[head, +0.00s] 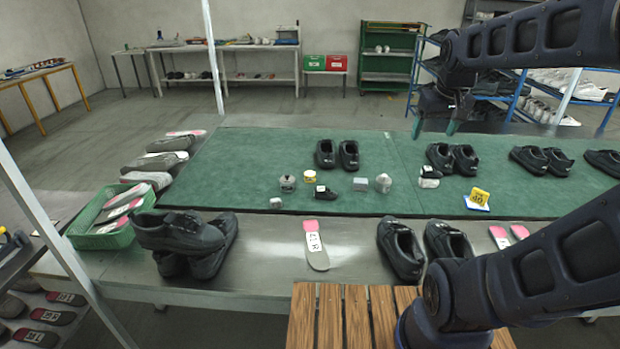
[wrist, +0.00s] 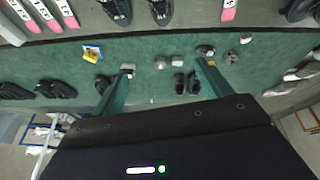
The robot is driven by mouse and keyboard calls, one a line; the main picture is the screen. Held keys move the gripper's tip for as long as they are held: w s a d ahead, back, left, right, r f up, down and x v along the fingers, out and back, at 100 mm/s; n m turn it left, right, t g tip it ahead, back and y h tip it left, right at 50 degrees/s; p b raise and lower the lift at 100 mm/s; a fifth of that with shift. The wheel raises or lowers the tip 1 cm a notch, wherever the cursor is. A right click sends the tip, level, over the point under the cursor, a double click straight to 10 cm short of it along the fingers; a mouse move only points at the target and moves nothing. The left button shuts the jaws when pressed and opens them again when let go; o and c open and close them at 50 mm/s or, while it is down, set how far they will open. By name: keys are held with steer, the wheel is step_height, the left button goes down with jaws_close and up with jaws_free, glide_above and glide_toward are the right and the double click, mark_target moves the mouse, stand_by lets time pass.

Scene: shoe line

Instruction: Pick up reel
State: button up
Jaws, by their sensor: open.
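Several small items stand on the green mat, and I cannot tell for sure which is the reel. A grey rounded piece (head: 383,183) may be it; it also shows in the wrist view (wrist: 160,62). Beside it is a grey block (head: 360,184), also in the wrist view (wrist: 176,59). My gripper (head: 434,128) is open and empty, raised above the far side of the mat. In the wrist view its two green fingers (wrist: 165,68) are spread apart with the mat beyond.
The green mat (head: 240,165) covers the table. A green basket (head: 108,217) stands at left. The mat's left part is clear.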

steer(key=w+a+r+n, duration=0.2)
steer(key=w+a, duration=0.1)
steer(key=w, duration=0.7)
steer(key=n+g+h, duration=0.1)
steer(key=n+g, duration=0.3)
steer(key=n, duration=1)
glide_above(310, 173)
steer(key=a, duration=0.1)
step_height(310, 173, down, 38)
steer(key=shift+d+f, duration=0.15)
steer(key=shift+f, duration=1.75)
steer(key=shift+d+f, duration=0.2)
steer(key=shift+f, duration=1.7)
steer(key=shift+d+f, duration=0.15)
steer(key=shift+f, duration=1.75)
steer(key=shift+c, duration=0.3)
steer(key=c, duration=1)
